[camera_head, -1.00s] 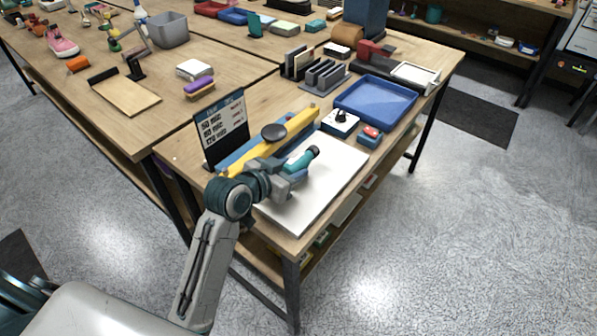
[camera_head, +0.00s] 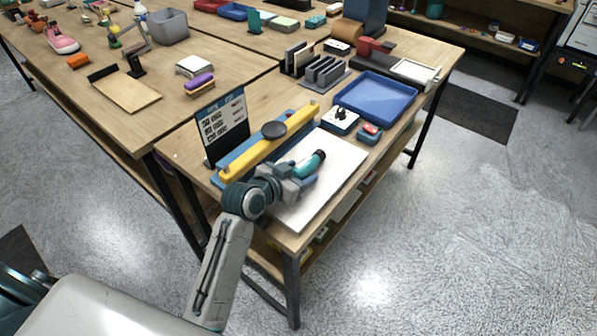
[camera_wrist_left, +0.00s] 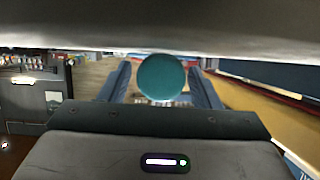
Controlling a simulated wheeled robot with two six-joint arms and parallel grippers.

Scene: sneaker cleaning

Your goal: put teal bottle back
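My left gripper (camera_head: 303,178) is shut on the teal bottle (camera_head: 309,164), with its fingers on either side of it. The bottle is tilted, its dark end pointing up and right, over the white board (camera_head: 342,165) at the table's front corner. I cannot tell the exact gap between bottle and board. In the left wrist view the bottle (camera_wrist_left: 161,77) shows as a round teal end between the two fingers. Part of the bottle is hidden by the gripper. My right gripper is not in view.
A yellow bar (camera_head: 250,160) with a dark round disc lies just left of the gripper. A dark sign (camera_head: 223,126) stands behind it. A white box with a black knob (camera_head: 341,119), a small blue box with a red top (camera_head: 369,132) and a blue tray (camera_head: 375,97) are behind the board.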

